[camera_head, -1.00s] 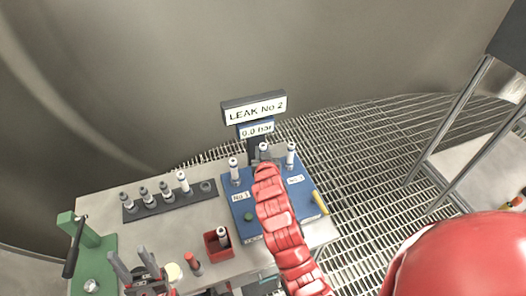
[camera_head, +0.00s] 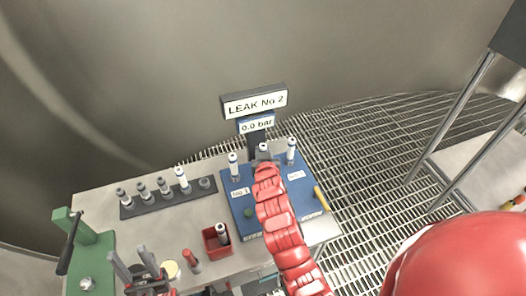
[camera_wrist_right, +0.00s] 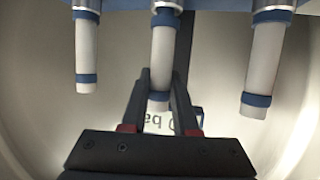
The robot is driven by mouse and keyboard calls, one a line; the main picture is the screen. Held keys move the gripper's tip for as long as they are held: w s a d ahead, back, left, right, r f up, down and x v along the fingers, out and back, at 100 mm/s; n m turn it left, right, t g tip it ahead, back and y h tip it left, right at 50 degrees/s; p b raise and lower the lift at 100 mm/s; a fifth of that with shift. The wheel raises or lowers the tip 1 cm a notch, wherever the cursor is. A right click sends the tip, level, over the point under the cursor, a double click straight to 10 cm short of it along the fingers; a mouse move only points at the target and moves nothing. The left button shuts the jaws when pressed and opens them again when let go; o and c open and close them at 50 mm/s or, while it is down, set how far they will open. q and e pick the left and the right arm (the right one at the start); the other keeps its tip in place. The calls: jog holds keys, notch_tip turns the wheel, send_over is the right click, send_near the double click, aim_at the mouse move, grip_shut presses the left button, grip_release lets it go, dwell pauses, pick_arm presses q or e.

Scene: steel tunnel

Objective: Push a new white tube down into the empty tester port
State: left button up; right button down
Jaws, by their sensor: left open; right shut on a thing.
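The blue tester (camera_head: 244,213) stands at the right of the bench, with labels and a sign reading "LEAK No 2" and "0.0 bar". White tubes with blue bands stand in its left port (camera_head: 234,168) and right port (camera_head: 291,152). My right gripper (camera_head: 263,150) is at the middle port, shut on a white tube, mostly hidden by my red arm. In the right wrist view this tube (camera_wrist_right: 162,60) is between the fingers and lines up with the middle port. Whether it is fully seated I cannot tell. My left gripper (camera_head: 137,270) is open and empty at the front.
A red bin (camera_head: 213,246) holds a tube. A green press (camera_head: 85,248) stands at the left. A yellow item (camera_head: 320,199) lies at the tester's right edge.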

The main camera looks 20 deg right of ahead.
jog(key=shift+f+b, duration=0.3)
jog(key=shift+f, duration=0.1)
jog(key=c, duration=0.6)
grip_release()
jog(key=shift+r, duration=0.1)
jog(key=shift+s+a, duration=0.15)
jog(key=shift+s, duration=0.15)
jog(key=p+v, duration=0.8)
jog(key=v, duration=0.8)
jog(key=shift+s+p, duration=0.3)
jog(key=shift+s, duration=0.1)
jog(key=shift+w+a+r, duration=0.1)
